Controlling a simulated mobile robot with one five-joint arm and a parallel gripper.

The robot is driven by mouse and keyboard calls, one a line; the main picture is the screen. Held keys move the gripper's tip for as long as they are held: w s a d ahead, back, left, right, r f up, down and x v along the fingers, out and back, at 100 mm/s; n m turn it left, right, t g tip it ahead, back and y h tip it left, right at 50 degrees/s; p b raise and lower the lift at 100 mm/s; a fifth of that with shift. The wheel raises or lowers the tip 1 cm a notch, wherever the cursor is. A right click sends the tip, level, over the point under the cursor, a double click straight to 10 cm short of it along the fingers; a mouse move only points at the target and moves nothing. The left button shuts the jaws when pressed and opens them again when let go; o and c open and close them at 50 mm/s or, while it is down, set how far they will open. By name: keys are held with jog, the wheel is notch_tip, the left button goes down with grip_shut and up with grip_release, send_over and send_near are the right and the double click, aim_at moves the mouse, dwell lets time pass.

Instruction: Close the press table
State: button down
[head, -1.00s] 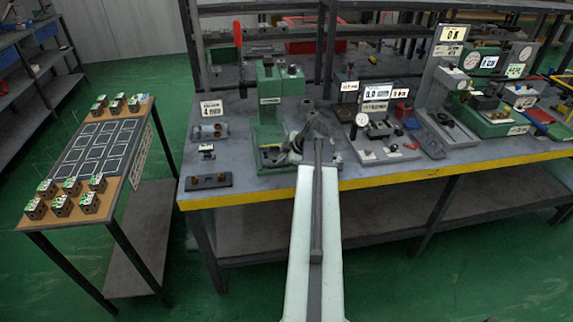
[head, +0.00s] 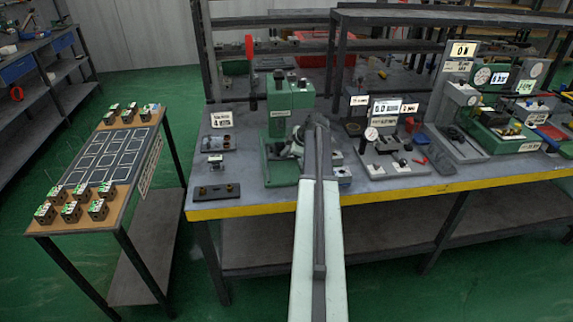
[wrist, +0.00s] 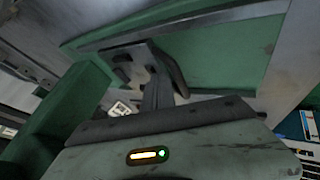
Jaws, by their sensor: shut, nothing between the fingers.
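The green press (head: 290,97) stands upright on the grey workbench, left of its middle. Its green base (head: 280,172) shows at the front; the wrist view shows a green panel (wrist: 225,55) that I take to be part of the press. My gripper (head: 297,147) is in front of the press column, low over its base, and hides part of it. In the wrist view my gripper (wrist: 140,62) is shut with nothing held, close to the green panel; I cannot tell whether it touches. How far the press table is open cannot be told.
A dial gauge stand (head: 385,140) and several other fixtures stand right of the press. Small blocks and a dark plate (head: 217,191) lie to its left. A yellow edge (head: 440,190) runs along the bench front. A side table (head: 120,155) with several valve blocks stands left.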

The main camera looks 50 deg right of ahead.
aim_at(280, 151)
jog(key=w+d, duration=0.2)
jog(key=shift+w+d, duration=0.25)
jog(key=shift+w, duration=0.2)
jog(key=shift+r, duration=0.15)
